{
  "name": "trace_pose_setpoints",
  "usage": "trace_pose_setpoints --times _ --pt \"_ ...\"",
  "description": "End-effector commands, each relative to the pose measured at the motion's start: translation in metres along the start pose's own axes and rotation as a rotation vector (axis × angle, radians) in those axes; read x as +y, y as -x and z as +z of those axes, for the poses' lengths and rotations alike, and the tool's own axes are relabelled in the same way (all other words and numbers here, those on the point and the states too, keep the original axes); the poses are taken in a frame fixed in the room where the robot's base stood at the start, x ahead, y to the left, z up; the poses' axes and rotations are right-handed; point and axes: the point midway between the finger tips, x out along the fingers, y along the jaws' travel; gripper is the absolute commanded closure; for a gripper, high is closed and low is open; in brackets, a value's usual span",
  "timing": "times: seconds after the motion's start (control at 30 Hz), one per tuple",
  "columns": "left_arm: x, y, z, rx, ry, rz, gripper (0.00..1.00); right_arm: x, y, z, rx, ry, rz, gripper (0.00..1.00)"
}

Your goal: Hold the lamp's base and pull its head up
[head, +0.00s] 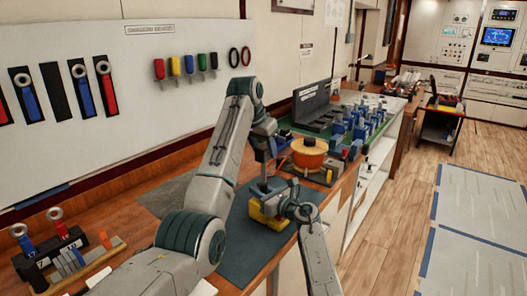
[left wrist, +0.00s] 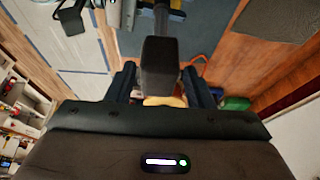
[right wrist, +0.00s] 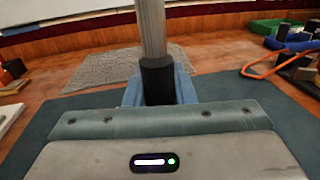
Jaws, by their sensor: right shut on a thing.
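The lamp stands on the dark mat (head: 243,240), with its yellow base (head: 263,220) partly hidden by my right gripper. Its silver pole (right wrist: 152,28) rises upright from a black collar (right wrist: 157,80) in the right wrist view. My right gripper (right wrist: 157,92) is shut on that collar, one blue finger on each side; it also shows in the head view (head: 275,205). The black lamp head (left wrist: 158,62) is in the left wrist view. My left gripper (left wrist: 161,88) is open, its fingers on either side of the head with gaps; in the head view my arm hides most of it.
An orange reel (head: 308,148) stands just beyond the mat, near several blue parts on a green tray (head: 300,131). A rack of ringed pieces (head: 50,252) is at the near left. The wall panel (head: 100,60) bounds the bench's left side.

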Motion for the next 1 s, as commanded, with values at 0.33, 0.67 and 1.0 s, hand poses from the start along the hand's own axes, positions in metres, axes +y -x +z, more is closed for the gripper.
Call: trace_pose_setpoints --times 0.33,0.67,1.0 --pt "0.001 -0.001 0.001 -0.004 0.0 0.003 0.47 0.001 0.0 -0.003 0.004 -0.002 0.002 1.0" --pt "0.0 0.055 0.001 0.0 0.0 0.001 0.47 0.001 0.0 -0.003 0.003 -0.002 0.002 1.0" --pt "0.0 0.111 0.001 -0.002 0.0 0.002 0.47 0.001 0.0 -0.002 0.002 -0.002 0.002 1.0"
